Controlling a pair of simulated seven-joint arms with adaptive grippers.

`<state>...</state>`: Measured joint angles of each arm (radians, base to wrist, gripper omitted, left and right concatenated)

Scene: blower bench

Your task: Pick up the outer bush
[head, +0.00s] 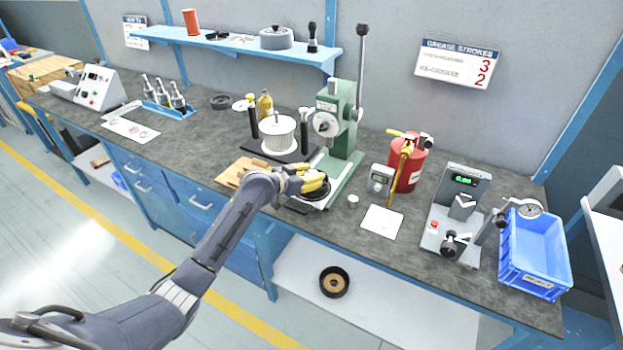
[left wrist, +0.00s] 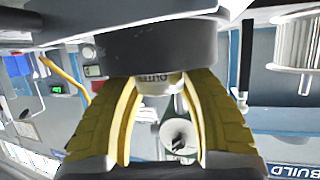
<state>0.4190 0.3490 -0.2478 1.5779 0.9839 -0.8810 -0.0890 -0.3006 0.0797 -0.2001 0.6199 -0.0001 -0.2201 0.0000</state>
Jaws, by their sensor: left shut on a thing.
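My left gripper (head: 318,184) has yellow fingers and reaches in at the base of the green arbor press. In the left wrist view, the gripper (left wrist: 165,115) is shut on a small pale round piece with dark lettering, the outer bush (left wrist: 155,79). Only part of the bush shows between the fingers. In the head view the fingers hide it. A dark round part (left wrist: 150,48) lies right against the bush in the wrist view; I cannot tell whether they touch. My right gripper is in neither view.
The green press (head: 343,125) stands behind the gripper. A white finned wheel (head: 277,134) on a black stand is to its left. A red grease can (head: 410,168), a white sheet (head: 382,222), a gauge unit (head: 455,220) and a blue bin (head: 540,283) stand to the right.

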